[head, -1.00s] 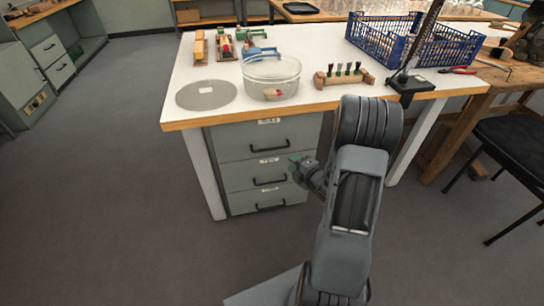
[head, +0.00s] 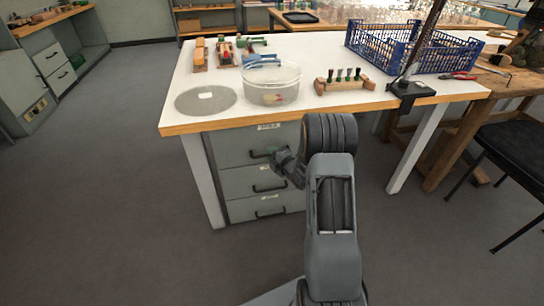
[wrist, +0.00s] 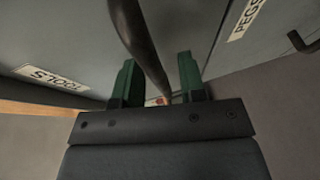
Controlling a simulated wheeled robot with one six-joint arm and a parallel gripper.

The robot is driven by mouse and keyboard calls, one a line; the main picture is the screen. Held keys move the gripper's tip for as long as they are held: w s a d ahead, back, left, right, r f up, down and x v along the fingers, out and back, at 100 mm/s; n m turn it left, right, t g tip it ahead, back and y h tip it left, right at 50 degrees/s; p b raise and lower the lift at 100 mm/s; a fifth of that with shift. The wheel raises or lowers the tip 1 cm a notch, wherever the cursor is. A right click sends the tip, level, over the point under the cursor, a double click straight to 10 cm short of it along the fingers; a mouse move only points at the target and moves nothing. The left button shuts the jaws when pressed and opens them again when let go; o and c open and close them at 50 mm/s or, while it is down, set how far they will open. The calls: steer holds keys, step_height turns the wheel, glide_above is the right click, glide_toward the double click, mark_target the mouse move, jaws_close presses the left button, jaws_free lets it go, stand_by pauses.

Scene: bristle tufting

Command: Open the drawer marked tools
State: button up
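The top drawer (head: 232,146) of the grey drawer unit under the white table is shut, flush with the drawers below. Its label (wrist: 52,78) reads as tools in the wrist view, turned around. Its dark bar handle (wrist: 140,40) runs between the two green fingers of my gripper (wrist: 158,82). The fingers are apart, with a gap on each side of the bar. In the head view my gripper (head: 273,153) is at the top drawer's handle, which it partly hides.
Two more drawers with handles sit below; the middle one's label (wrist: 246,18) shows in the wrist view. The table's wooden edge (head: 230,123) overhangs above. A table leg (head: 204,180) stands left of the unit. The floor in front (head: 150,230) is clear.

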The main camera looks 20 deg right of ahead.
steer(key=shift+w, duration=0.1)
steer(key=shift+c, duration=0.3)
jaws_close()
